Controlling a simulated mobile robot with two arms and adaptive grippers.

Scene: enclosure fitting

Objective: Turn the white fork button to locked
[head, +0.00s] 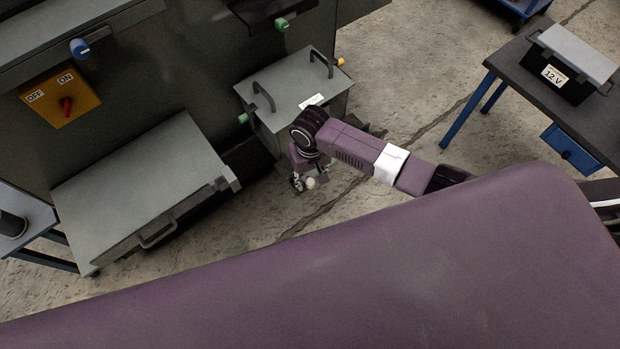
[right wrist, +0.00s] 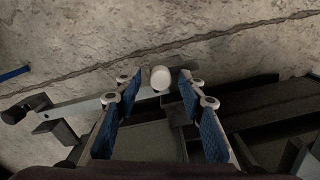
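The white fork button (head: 310,183) is a small round knob low beside the grey box with two handles, close to the floor in the head view. In the right wrist view the right gripper (right wrist: 158,84) is open, with a finger on each side of the button and a gap to each. I cannot tell whether the button is turned to locked. My left gripper is out of view.
The grey box (head: 290,90) stands against the dark cabinet, with green and yellow knobs around it. A grey drawer (head: 140,190) juts out at left, below an orange OFF/ON switch (head: 60,97). A table with a 12 V battery (head: 570,65) stands at right.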

